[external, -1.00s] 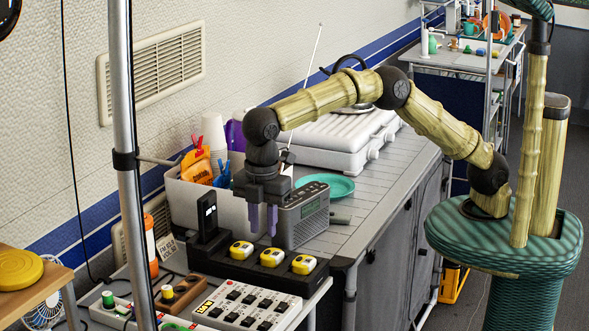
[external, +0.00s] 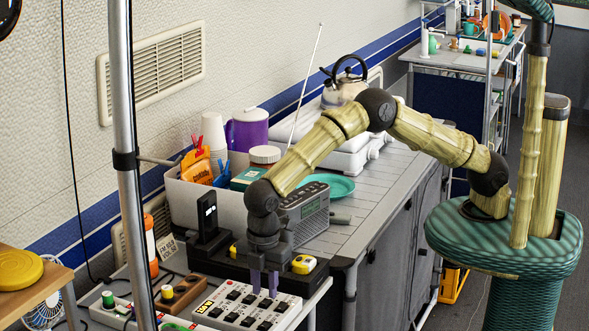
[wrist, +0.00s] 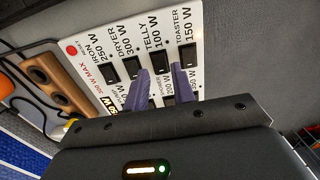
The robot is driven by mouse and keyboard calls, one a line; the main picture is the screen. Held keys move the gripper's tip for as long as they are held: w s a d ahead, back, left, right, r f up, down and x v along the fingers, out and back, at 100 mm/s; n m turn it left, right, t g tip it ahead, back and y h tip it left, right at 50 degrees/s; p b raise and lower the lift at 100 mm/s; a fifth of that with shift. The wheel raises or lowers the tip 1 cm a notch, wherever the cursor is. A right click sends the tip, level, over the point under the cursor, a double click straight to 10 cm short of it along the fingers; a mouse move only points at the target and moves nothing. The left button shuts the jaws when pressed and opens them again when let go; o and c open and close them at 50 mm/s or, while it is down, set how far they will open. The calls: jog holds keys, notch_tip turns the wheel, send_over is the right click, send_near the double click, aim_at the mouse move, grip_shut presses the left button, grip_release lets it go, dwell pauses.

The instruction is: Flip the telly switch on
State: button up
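The white switch panel (external: 240,308) carries rows of black rocker switches. In the wrist view the panel (wrist: 92,62) has the labels IRON, DRYER, TELLY and TOASTER. The telly switch (wrist: 160,61) is a black rocker beside "TELLY 100 W"; I cannot tell its position. My gripper (external: 264,292) points down over the panel, its two purple fingers apart with nothing between them. In the wrist view the fingertips of my gripper (wrist: 161,70) lie either side of the telly switch's near end. Whether they touch the panel is unclear. They partly hide the nearer row of switches.
A dark charger strip with a yellow device (external: 304,264) stands just behind the panel, close to my gripper. A black handset (external: 207,217) stands upright behind left. The grey radio (external: 307,212) is behind the strip. A metal pole (external: 124,150) rises at the left.

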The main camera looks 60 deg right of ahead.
jog(key=shift+f, duration=1)
grip_shut()
jog(key=shift+r+p, duration=0.15)
jog(key=shift+p, duration=0.35)
jog(key=shift+a+r+h+p, duration=0.1)
jog(key=shift+a+h+p, duration=0.15)
jog(key=shift+h+p, duration=0.55)
jog(key=shift+a+h+p, duration=0.15)
jog(key=shift+h+p, duration=0.45)
jog(key=shift+p, duration=0.45)
jog(key=shift+f, duration=0.25)
